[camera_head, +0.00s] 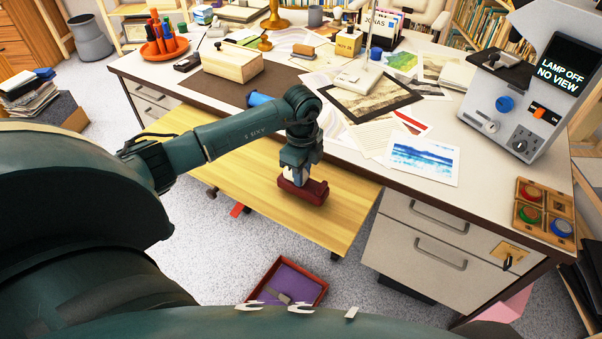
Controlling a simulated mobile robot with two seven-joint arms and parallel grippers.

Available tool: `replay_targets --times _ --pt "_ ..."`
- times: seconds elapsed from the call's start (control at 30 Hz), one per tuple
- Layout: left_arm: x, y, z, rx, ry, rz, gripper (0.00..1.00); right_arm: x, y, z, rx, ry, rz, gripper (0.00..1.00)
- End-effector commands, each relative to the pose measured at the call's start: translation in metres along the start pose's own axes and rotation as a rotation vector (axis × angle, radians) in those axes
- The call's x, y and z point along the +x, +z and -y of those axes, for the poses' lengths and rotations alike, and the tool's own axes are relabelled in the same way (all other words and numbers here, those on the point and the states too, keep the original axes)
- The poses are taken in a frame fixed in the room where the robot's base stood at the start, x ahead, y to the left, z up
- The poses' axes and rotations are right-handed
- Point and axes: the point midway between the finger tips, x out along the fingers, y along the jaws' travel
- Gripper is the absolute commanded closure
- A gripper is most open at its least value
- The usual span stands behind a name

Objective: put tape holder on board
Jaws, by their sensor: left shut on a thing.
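My left gripper (298,176) comes in from the left, points down and is shut on a dark red block-like thing, which I take to be the tape holder (303,192). The gripper hides part of its top. The tape holder is over the right part of the yellow wooden board (325,220), which sticks out from the front of the desk. I cannot tell whether it touches the board or hangs just above it. My right gripper is not in view.
The white desk (480,185) behind holds prints, a wooden box (233,62), a blue cylinder (259,99) and a grey machine (530,95). Desk drawers (425,240) stand right of the board. A red tray (288,282) is below. The board's left part looks clear.

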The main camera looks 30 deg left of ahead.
Motion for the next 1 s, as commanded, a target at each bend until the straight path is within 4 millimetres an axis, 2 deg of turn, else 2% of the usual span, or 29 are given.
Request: replay_targets --times 0.1,0.47,0.5,0.7,1.0 --pt "0.0117 0.0000 0.0002 -0.001 -0.001 0.000 1.00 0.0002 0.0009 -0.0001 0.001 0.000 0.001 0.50" --pt "0.0155 0.0001 0.0005 0.000 -0.002 0.000 1.00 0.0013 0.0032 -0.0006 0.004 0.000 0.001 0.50" --pt "0.0153 0.0001 -0.0001 0.000 0.000 0.001 0.75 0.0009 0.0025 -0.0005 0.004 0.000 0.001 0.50" --pt "0.0152 0.0001 -0.0002 0.000 0.000 0.001 0.59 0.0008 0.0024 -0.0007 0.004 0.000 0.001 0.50" --pt "0.0125 0.0001 -0.0001 0.001 0.000 0.000 0.57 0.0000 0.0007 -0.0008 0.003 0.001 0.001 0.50"
